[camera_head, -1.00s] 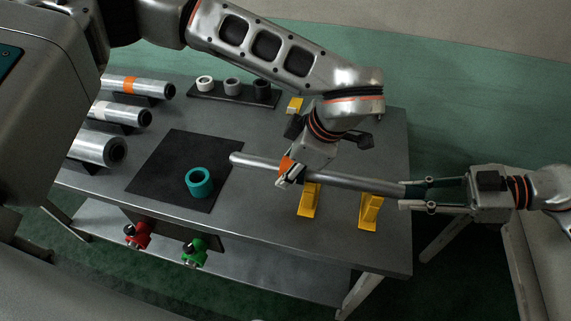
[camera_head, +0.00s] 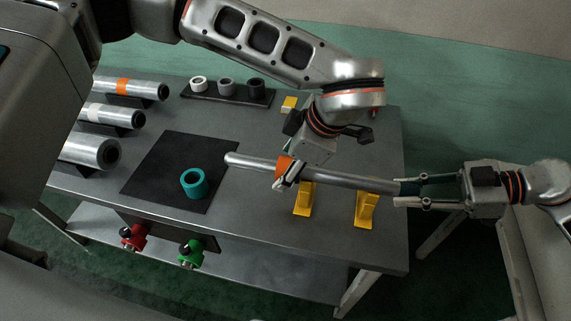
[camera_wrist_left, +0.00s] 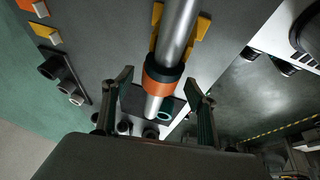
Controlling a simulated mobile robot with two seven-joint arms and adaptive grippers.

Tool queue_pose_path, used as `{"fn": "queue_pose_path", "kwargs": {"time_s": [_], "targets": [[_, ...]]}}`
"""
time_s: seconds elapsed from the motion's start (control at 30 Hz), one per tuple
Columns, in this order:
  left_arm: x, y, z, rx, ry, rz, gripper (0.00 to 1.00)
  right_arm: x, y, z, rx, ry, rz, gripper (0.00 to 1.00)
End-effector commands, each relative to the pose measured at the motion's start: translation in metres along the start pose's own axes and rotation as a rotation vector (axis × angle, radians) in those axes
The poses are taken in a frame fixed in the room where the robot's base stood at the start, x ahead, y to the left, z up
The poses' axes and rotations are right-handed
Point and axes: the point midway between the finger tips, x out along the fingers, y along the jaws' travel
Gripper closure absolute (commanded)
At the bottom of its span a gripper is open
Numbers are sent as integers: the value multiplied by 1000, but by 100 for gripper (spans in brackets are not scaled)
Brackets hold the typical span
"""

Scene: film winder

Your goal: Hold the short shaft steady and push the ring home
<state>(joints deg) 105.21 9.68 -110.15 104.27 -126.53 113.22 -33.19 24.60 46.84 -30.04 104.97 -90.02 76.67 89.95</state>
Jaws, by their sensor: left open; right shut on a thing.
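The short shaft is a steel bar (camera_head: 340,178) running across two yellow stands, and it also shows in the left wrist view (camera_wrist_left: 181,30). My right gripper (camera_head: 400,194) is shut on its right end. The ring (camera_head: 284,168) is an orange band around the shaft, left of the stands. In the left wrist view the orange ring (camera_wrist_left: 161,83) lies against a black band (camera_wrist_left: 163,70) on the shaft. My left gripper (camera_head: 288,179) is open, with its fingers on either side of the shaft at the ring. In the left wrist view, gaps show beside the ring.
A teal ring (camera_head: 193,183) stands on a black mat (camera_head: 150,173) left of the shaft tip. The yellow stands (camera_head: 304,200) (camera_head: 367,210) are below the shaft. Rollers (camera_head: 85,152) lie at the left. A small rack (camera_head: 240,95) of rings is at the back.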

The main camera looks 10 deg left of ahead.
Motion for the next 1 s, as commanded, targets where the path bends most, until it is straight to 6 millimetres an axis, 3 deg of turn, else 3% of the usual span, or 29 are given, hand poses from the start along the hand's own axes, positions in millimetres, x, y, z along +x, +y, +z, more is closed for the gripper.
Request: {"fn": "queue_pose_path", "kwargs": {"time_s": [0.3, 0.5, 0.7, 1.0], "targets": [[-64, 1, 0, 0, -1, 6, 42, 0, 1, -1, -2, 0, 2, 98], [-95, 0, 0, -1, 1, 3, 42, 0, 1, -1, -2, 1, 2, 98], [-108, 0, 0, 0, 0, 1, 42, 0, 1, -1, -2, 1, 2, 98], [-108, 0, 0, 0, 0, 0, 42, 0, 1, -1, -2, 1, 2, 98]]}}
